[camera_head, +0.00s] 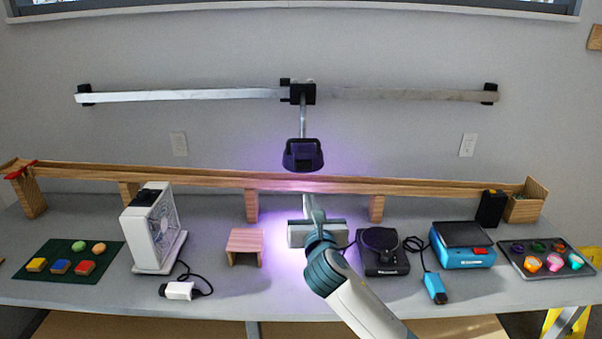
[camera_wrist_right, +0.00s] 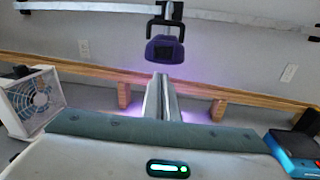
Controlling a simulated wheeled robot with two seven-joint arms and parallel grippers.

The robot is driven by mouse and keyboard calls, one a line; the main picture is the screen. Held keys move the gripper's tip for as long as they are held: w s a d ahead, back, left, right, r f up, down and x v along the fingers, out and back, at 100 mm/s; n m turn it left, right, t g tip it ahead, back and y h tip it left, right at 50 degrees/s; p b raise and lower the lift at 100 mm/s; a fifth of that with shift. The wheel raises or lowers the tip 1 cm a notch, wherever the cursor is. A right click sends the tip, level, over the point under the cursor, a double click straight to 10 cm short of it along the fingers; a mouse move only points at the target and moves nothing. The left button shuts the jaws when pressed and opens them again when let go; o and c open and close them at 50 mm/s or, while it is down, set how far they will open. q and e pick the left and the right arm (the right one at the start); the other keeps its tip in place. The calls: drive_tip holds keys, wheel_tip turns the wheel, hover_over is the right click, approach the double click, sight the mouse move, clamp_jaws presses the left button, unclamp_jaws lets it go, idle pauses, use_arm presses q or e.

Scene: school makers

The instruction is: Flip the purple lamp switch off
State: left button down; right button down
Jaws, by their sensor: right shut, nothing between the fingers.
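The purple lamp (camera_head: 303,155) hangs from a wall rail at the centre and casts a purple glow on the wall and table, so it is lit. It also shows in the right wrist view (camera_wrist_right: 165,49). A dark, rectangular part shows on its front; I cannot tell whether this is its switch. My right gripper (camera_head: 308,200) is shut and empty, below the lamp and apart from it in the picture. Its closed fingers (camera_wrist_right: 161,80) point up toward the lamp in the right wrist view. My left gripper is not in view.
A long wooden track (camera_head: 200,176) runs behind my right gripper. A white fan (camera_head: 154,230) and a pink stool (camera_head: 245,242) stand to the left. A black device (camera_head: 383,265) and a blue device (camera_head: 463,258) stand to the right. Trays lie at both ends.

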drive_tip(key=shift+w+a+r+n, duration=0.25)
drive_tip(key=shift+r+n, duration=0.15)
drive_tip(key=shift+r, duration=0.15)
drive_tip(key=p, duration=0.3)
approach(299, 166)
drive_tip(key=shift+w+a, duration=0.2)
drive_tip(key=shift+w, duration=3)
drive_tip(key=shift+f, duration=0.1)
